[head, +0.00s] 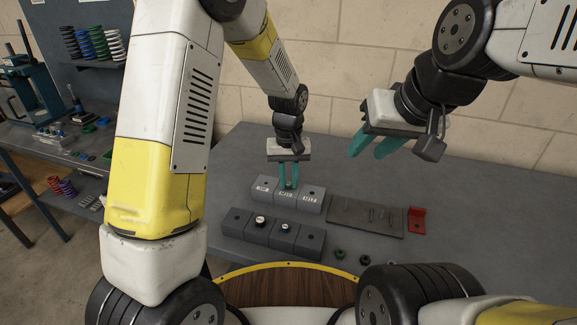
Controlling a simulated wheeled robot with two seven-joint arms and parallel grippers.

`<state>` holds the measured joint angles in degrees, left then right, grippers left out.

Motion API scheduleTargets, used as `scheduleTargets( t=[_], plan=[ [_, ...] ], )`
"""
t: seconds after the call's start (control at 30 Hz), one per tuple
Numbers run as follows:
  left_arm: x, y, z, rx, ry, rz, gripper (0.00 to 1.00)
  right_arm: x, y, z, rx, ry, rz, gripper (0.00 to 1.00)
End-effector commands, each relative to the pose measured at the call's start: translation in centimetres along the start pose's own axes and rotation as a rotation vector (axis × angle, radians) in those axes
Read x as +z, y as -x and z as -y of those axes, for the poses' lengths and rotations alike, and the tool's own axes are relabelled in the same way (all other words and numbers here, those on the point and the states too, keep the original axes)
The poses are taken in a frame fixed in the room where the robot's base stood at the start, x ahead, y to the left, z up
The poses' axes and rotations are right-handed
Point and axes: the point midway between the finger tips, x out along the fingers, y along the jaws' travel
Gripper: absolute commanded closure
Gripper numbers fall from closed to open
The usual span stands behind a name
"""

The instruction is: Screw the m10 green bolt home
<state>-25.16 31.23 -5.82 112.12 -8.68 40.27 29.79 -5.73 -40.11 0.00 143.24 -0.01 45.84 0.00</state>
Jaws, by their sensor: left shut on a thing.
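My left gripper (289,184) reaches down from above with teal fingers over the middle of the rear grey block (262,190). It is shut on a small piece at the block's top, taken to be the m10 green bolt. The fingers hide most of it, and I cannot tell its colour or how deep it sits.
A front grey block row (235,223) has two dark, light-topped pieces on it. Right are a flat plate (365,215) with upright pins and a red bracket (416,220). The table's right side is clear.

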Motion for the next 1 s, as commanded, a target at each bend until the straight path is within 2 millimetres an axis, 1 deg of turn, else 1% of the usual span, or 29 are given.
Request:
scheduleTargets(
  t=[0.1, 0.2, 0.57, 0.8, 0.9, 1.0],
  plan=[
    [0.0, 0.03, 0.03, 0.001, -0.18, 0.001, 1.0, 0.0, 0.0, 0.0, 0.0, 0.0, 0.0, 0.64],
    [0.01, 0.04, -0.02, 0.001, -0.278, 0.0, 1.0, 0.0, 0.0, 0.0, 0.0, 0.0, 0.0, 0.64],
    [-0.02, 0.07, 0.02, 0.0, -0.333, 0.0, 1.0, 0.0, 0.0, 0.0, 0.0, 0.0, 0.0, 0.64],
    [-0.05, 0.05, 0.02, 0.001, -0.666, -0.002, 1.0, 0.0, 0.0, 0.0, 0.0, 0.0, 0.0, 0.64],
    [-0.04, 0.05, -0.01, 0.001, -0.742, -0.002, 1.0, 0.0, 0.0, 0.0, 0.0, 0.0, 0.0, 0.64],
    [-0.04, 0.07, -0.05, 0.0, -0.758, -0.002, 1.0, 0.0, 0.0, 0.0, 0.0, 0.0, 0.0, 0.64]
  ],
)
